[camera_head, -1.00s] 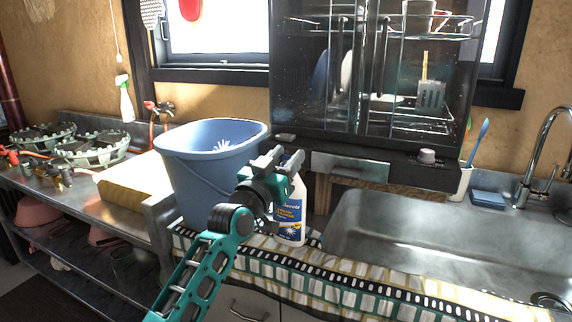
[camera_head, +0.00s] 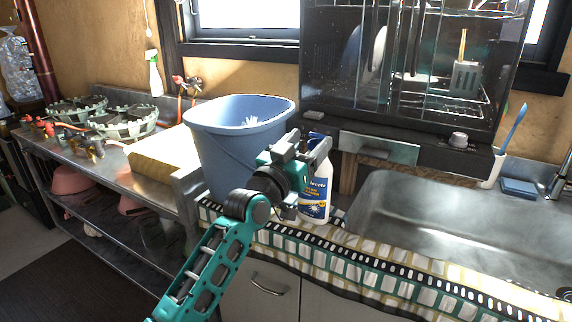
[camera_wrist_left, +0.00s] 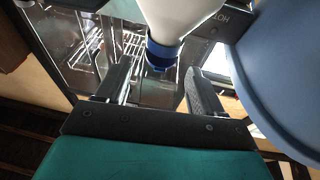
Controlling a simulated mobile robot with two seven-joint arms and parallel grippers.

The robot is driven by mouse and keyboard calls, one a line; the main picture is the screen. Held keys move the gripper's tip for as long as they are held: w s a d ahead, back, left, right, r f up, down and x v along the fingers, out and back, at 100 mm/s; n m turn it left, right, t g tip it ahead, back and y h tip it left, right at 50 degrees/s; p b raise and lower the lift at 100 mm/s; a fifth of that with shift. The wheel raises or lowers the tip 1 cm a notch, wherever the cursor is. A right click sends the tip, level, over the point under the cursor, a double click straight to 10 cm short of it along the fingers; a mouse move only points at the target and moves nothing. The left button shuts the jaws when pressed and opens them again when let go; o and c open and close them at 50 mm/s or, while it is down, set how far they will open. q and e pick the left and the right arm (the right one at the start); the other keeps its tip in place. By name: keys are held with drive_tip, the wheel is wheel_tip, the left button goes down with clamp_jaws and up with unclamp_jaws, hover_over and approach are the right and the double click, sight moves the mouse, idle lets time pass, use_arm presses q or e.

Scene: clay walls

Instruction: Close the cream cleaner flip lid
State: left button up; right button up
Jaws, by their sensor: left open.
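The cream cleaner bottle (camera_head: 317,192) is white with a blue and yellow label and stands upright on the patterned counter cloth, beside the bucket. My left gripper (camera_head: 302,148) is open and in front of the bottle's top, which it hides in the head view. In the left wrist view the white bottle (camera_wrist_left: 178,18) comes in from the top edge, its blue cap (camera_wrist_left: 162,54) pointing down. The cap appears between the fingers of the left gripper (camera_wrist_left: 158,76), without visible contact. I cannot tell how the flip lid stands. My right gripper is not in view.
A blue bucket (camera_head: 235,150) stands close to the left of the bottle. A glass-fronted dark cabinet (camera_head: 400,75) is behind, and a metal sink (camera_head: 440,225) lies to the right. A yellow block (camera_head: 160,155) lies on the left counter.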

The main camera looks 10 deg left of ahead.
use_arm(q)
drive_tip(key=v, duration=1)
